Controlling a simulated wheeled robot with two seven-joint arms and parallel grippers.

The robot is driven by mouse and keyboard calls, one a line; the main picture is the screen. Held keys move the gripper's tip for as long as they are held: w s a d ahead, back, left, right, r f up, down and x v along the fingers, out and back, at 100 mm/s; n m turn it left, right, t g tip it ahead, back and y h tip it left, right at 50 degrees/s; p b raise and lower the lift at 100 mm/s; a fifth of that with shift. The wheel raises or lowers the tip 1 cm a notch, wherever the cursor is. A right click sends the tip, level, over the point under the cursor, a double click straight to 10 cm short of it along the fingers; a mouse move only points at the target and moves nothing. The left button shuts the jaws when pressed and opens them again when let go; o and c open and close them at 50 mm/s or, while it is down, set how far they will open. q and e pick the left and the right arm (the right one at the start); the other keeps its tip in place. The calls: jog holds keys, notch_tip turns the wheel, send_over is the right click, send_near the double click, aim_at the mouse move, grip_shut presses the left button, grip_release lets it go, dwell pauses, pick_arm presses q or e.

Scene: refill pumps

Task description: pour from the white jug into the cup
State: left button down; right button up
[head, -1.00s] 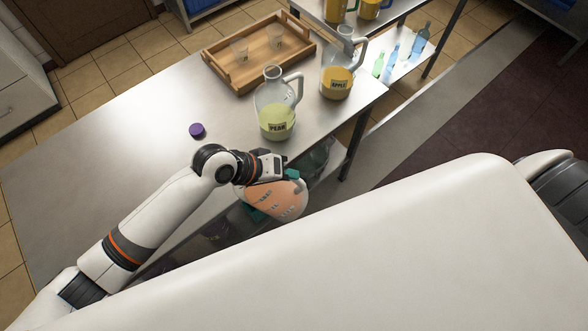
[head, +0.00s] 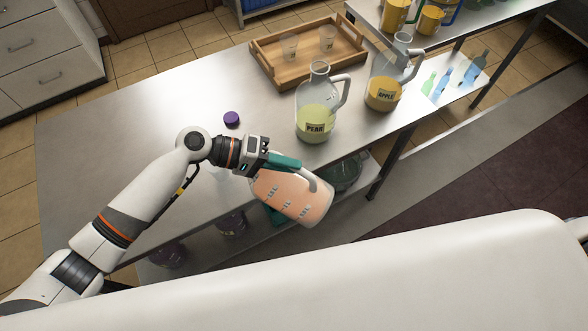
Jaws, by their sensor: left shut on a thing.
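My left gripper (head: 277,161) is shut on a clear jug (head: 292,198) holding pinkish-orange liquid, with marks on its side. This jug is tilted, held over the near edge of the steel table (head: 150,130); its mouth is hidden behind the gripper. I see no jug that is plainly white. Two small clear cups (head: 289,48) and (head: 327,38) stand in the wooden tray (head: 272,77), apart from the held jug. Whether a cup is under the jug's mouth I cannot tell. My right gripper is not in view.
A PEAR jug (head: 317,122) with pale green liquid and an APPLE jug (head: 384,92) with yellow liquid stand on the table. A purple lid (head: 231,119) lies left of them. Yellow pitchers (head: 430,20) stand on a farther table. The table's left part is clear.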

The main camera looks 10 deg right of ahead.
pick_arm(q)
jog(key=shift+w+a+f+g+h+b, duration=0.15)
jog(key=shift+w+a+f+h+b, duration=0.25)
jog(key=shift+b, duration=0.45)
jog(key=shift+w+a+f+g+h+b, duration=0.2)
jog(key=shift+w+a+b, duration=0.3)
jog(key=shift+b, duration=0.3)
jog(key=shift+a+r, duration=0.2)
jog(key=shift+r, duration=0.1)
jog(key=shift+a+n+b, duration=0.15)
jog(key=shift+n+b, duration=0.15)
jog(key=shift+b, duration=0.1)
jog(key=shift+a+h+b, duration=0.1)
jog(key=shift+h+b, duration=0.2)
